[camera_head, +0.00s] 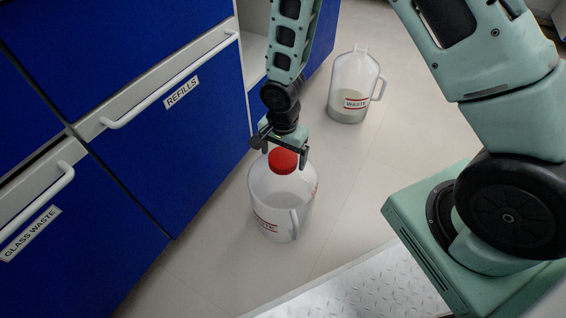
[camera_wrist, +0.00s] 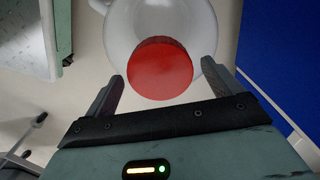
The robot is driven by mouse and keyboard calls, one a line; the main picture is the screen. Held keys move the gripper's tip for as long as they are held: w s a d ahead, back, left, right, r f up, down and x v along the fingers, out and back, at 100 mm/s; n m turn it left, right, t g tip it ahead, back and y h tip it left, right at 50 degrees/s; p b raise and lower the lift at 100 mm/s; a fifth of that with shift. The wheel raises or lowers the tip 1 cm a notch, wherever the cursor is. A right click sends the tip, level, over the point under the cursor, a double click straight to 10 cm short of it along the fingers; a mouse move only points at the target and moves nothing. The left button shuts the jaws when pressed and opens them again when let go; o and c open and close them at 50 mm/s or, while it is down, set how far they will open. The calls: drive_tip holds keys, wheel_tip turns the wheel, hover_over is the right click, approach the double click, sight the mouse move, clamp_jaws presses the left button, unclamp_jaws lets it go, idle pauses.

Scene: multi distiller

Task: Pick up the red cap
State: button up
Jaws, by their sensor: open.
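The red cap (camera_head: 283,160) sits on top of a white translucent jug (camera_head: 265,190) labelled as waste, standing upright on the floor. My gripper (camera_head: 285,150) is just above the cap, pointing down, with its jaws open. In the wrist view the cap (camera_wrist: 160,68) lies a little beyond and between the two fingertips (camera_wrist: 162,82), one on each side with gaps. The jug's white body (camera_wrist: 150,18) shows around the cap. I cannot tell whether the fingertips reach down to the cap's height.
Blue cabinets with drawers (camera_head: 165,125) stand close to the left of the jug. A second, uncapped waste jug (camera_head: 355,85) stands farther back on the floor. The light floor (camera_head: 340,180) right of the capped jug is clear.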

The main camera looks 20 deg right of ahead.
drive_tip(key=shift+f, duration=0.3)
drive_tip(key=c, duration=1)
drive_tip(key=shift+r, duration=0.1)
